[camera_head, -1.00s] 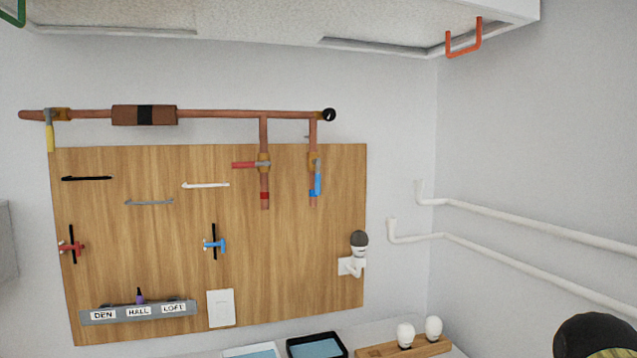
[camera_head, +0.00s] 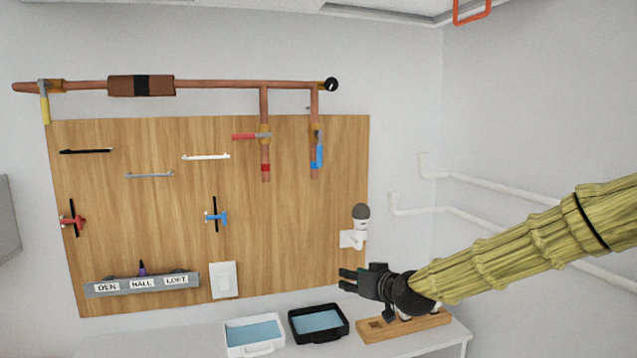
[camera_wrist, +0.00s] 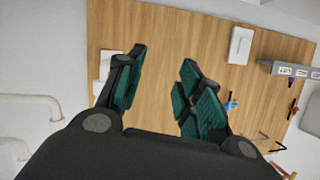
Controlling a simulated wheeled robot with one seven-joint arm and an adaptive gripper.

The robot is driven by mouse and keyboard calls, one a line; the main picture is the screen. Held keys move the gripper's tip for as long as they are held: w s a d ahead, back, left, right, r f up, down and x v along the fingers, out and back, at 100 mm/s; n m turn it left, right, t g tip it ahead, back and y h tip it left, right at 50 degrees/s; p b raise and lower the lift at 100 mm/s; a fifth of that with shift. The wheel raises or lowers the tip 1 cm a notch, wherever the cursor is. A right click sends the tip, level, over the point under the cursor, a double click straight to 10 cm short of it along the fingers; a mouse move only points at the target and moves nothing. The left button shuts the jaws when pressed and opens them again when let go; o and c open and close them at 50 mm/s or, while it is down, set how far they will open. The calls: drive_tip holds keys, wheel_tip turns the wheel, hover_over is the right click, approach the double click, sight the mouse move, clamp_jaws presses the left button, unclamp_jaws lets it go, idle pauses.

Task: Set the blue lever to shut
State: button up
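The blue lever (camera_head: 318,156) hangs straight down along the right vertical copper pipe, in line with it. A red lever (camera_head: 244,136) sticks out to the left, across the neighbouring pipe. My gripper (camera_head: 343,279) is low in front of the board's lower right corner, well below the blue lever, pointing left. In the wrist view my gripper (camera_wrist: 160,78) has its two green-padded fingers apart with nothing between them. The blue lever cannot be made out in the wrist view.
A blue tap handle (camera_head: 216,217) and a red one (camera_head: 73,221) sit on the wooden board (camera_head: 290,225). A white fixture with a dark-topped bulb (camera_head: 360,225) stands out near my gripper. Trays (camera_head: 254,335) lie on the bench below. White pipes run along the right wall.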

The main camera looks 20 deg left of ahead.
wheel_tip(320, 180, up, 15)
drive_tip(key=w+a+n+t+y, duration=0.1)
drive_tip(key=w+a+y, duration=0.1)
drive_tip(key=a, duration=0.1)
drive_tip(key=n+t+y, duration=0.1)
drive_tip(key=n, duration=0.1)
approach(321, 156)
drive_tip(key=p+x, duration=0.4)
drive_tip(key=x, duration=0.6)
drive_tip(key=shift+w+a, duration=0.25)
drive_tip(key=shift+a, duration=0.05)
clamp_jaws()
